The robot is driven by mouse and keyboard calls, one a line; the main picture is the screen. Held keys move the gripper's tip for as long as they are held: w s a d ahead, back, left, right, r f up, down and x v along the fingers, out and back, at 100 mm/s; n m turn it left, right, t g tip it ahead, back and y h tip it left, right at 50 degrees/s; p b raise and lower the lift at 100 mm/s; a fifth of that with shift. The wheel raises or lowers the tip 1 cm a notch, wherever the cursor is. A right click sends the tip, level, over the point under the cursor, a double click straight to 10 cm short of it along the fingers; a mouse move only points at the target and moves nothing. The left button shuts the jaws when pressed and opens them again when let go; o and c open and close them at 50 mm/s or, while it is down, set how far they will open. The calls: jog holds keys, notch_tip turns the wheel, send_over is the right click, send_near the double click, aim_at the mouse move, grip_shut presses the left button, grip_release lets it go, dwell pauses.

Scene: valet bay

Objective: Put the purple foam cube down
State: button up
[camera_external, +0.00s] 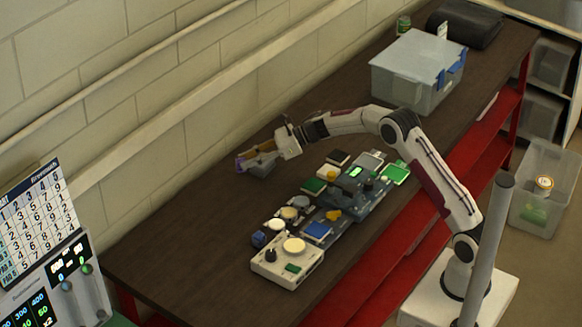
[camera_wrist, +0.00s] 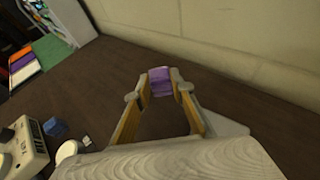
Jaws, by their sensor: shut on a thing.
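My gripper (camera_external: 245,164) is shut on the purple foam cube (camera_external: 240,161), over the wall side of the dark brown table (camera_external: 190,242). In the wrist view the purple cube (camera_wrist: 160,81) sits between the two tan fingers of my gripper (camera_wrist: 160,85), at their tips. The fingers hide part of the cube in the external view. I cannot tell whether the cube touches the table top or is a little above it.
A white device (camera_external: 287,264), a small blue block (camera_external: 258,239) and several boards and round parts crowd the middle of the table. A grey lidded bin (camera_external: 415,95) and a black bag (camera_external: 466,25) stand at the far end. The near left table top is bare. The block wall (camera_wrist: 250,45) is close.

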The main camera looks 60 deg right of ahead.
jog(key=shift+f, duration=1.55)
jog(key=shift+f, duration=1.85)
jog(key=shift+f, duration=0.1)
jog(key=o, duration=0.4)
jog(key=shift+o, duration=0.6)
jog(key=shift+v, duration=6.05)
